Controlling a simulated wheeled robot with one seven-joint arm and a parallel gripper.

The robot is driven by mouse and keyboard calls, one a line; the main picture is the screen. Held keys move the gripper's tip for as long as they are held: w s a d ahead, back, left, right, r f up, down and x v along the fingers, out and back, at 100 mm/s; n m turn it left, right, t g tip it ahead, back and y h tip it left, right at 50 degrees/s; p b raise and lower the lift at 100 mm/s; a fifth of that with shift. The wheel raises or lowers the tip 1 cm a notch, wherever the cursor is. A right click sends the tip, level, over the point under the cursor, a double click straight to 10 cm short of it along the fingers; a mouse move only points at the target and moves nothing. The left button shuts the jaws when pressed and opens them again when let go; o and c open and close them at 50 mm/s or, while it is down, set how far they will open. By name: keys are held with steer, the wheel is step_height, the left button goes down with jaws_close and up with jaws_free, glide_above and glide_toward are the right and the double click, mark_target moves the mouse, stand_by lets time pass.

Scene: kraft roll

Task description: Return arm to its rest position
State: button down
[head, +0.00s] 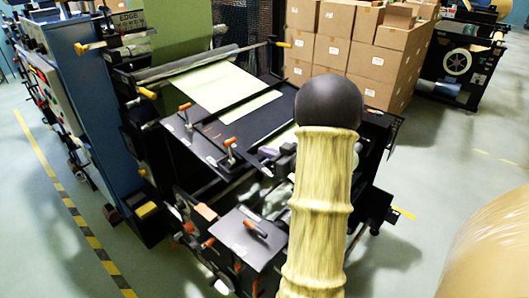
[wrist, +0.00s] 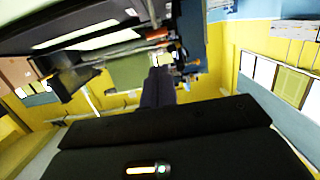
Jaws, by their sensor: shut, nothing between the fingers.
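My arm, in a ribbed tan sleeve with a dark round joint on top, rises at the right of centre in the head view. My gripper is not visible in that view. In the wrist view my gripper (wrist: 158,78) shows as dark fingers closed together beyond its wide black body. It is shut and holds nothing. It touches nothing that I can make out.
A black machine (head: 245,125) with a pale green web (head: 215,85) stands behind my arm. Stacked cartons (head: 345,50) are at the back. A large brown rounded thing (head: 495,250) fills the lower right. Open floor (head: 445,150) lies on the right.

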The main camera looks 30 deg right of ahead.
steer(key=a+f+m+g+h+p, duration=0.1)
steer(key=a+m+g+h, duration=0.2)
steer(key=a+g+h, duration=0.5)
steer(key=s+a+f+g+y, duration=0.1)
steer(key=s+a+f+g, duration=0.1)
steer(key=s+a, duration=0.6)
steer(key=s+a+f+g+y, duration=0.1)
steer(key=s+a+g+y, duration=0.1)
steer(key=s+a, duration=0.6)
steer(key=shift+s+a+f+g+y+p, duration=0.3)
steer(key=shift+s+a+f+g+p, duration=0.1)
steer(key=shift+s, duration=0.35)
steer(key=shift+d, duration=0.1)
